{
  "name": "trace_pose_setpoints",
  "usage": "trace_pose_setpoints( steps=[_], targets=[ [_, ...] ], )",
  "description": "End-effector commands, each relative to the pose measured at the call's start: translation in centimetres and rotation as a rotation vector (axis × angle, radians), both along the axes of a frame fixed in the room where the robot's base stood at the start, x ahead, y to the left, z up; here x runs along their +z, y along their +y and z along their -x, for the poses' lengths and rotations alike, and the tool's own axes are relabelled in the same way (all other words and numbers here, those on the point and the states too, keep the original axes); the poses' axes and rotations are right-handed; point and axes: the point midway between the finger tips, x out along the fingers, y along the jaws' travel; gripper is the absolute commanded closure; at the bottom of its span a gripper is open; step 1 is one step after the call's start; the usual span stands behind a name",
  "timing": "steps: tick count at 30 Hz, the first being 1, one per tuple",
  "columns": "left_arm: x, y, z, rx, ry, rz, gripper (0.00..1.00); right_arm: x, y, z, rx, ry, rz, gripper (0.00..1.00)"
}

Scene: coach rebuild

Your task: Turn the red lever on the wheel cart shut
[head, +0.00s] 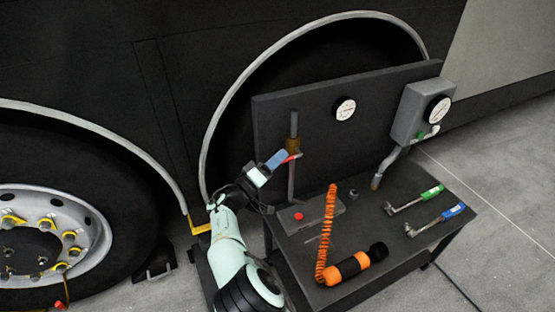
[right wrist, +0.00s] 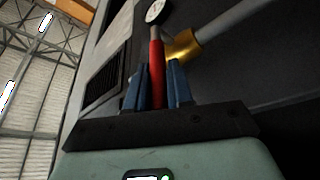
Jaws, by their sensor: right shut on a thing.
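The red lever (head: 292,158) sits on a brass valve (head: 293,146) on an upright grey pipe (head: 294,125), in front of the cart's dark back panel. In the head view the lever sticks out toward my right gripper (head: 277,160), whose blue fingers reach its outer end. In the right wrist view the red lever (right wrist: 157,75) runs between the two blue fingers of my right gripper (right wrist: 157,88), shut on it. The brass valve body (right wrist: 182,46) shows just beyond. The fingers partly hide the lever in the head view. My left gripper is not in view.
The wheel cart (head: 395,250) holds an orange coiled hose (head: 326,235), an orange-black cylinder (head: 350,266), a red button on a plate (head: 299,216) and two wrenches (head: 413,200) (head: 437,218). A grey gauge box (head: 415,112) is at right. A bus wheel (head: 45,235) stands at left.

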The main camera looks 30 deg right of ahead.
Motion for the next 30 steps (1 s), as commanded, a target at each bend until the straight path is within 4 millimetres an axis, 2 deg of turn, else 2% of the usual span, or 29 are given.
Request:
trace_pose_setpoints(
  steps=[8, 9, 10, 11, 22, 26, 30],
  targets=[
    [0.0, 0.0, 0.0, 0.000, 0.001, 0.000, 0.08, -0.2, -0.1, 0.0, 0.000, 0.003, -0.002, 1.00],
    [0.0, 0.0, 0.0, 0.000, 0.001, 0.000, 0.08, -0.2, -0.1, 0.0, -0.001, 0.003, -0.002, 0.72],
    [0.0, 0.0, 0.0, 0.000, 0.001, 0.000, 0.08, -0.2, -0.1, 0.0, -0.001, 0.003, -0.002, 0.62],
    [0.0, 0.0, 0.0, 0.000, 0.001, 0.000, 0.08, -0.2, 0.0, 0.0, 0.000, 0.003, -0.002, 0.57],
    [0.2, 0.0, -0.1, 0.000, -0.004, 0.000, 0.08, -0.2, 0.5, 0.1, 0.000, 0.002, 0.000, 0.57],
    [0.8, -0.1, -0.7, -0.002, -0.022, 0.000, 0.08, -0.5, 2.2, 0.4, 0.003, 0.003, -0.001, 0.57],
    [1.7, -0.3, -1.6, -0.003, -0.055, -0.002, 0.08, -1.1, 5.2, 1.1, 0.003, 0.003, 0.000, 0.57]
  ],
)
